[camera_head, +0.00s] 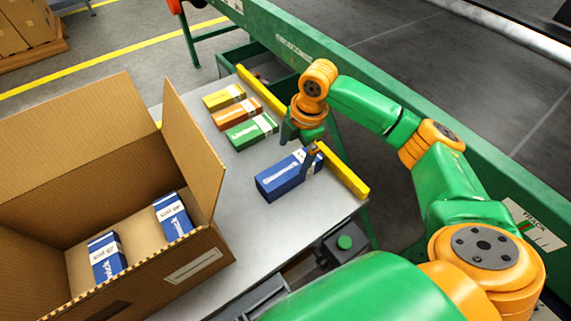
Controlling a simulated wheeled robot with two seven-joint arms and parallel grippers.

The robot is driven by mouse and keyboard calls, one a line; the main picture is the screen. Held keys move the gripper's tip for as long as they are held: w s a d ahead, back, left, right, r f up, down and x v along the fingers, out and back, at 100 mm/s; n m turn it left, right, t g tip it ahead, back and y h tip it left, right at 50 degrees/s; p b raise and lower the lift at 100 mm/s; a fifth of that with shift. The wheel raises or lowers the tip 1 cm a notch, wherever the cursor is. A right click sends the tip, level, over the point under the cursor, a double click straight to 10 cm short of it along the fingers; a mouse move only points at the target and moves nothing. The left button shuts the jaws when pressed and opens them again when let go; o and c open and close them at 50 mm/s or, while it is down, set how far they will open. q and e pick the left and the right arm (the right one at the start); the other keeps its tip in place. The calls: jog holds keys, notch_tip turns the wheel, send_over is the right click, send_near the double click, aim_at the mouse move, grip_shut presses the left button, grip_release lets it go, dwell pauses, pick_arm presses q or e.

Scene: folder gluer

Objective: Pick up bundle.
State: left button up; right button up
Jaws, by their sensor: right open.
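A blue bundle (279,180) with a white band lies on the grey table near its yellow edge rail. My right gripper (305,152) is open at the right end of this bundle, with one finger showing beside it. The other finger is mostly hidden. Green (251,132), orange (236,113) and yellow (223,97) bundles lie in a row farther back on the table. Two more blue bundles, one at the left (106,257) and one at the right (173,215), are inside the open cardboard box. My left gripper is not in view.
The cardboard box (190,262) stands on the left with its flaps up. A yellow rail (343,172) edges the grey table (225,187). The green machine frame (400,83) runs behind my right arm. Bare table lies between box and bundles.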

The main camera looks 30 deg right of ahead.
aim_at(291, 167)
jog(key=f, duration=0.5)
jog(key=shift+w+a+f+b, duration=0.15)
jog(key=shift+a+f+b, duration=0.05)
jog(key=shift+f+b, duration=0.2)
jog(key=shift+r, duration=0.15)
jog(key=c, duration=0.3)
grip_shut()
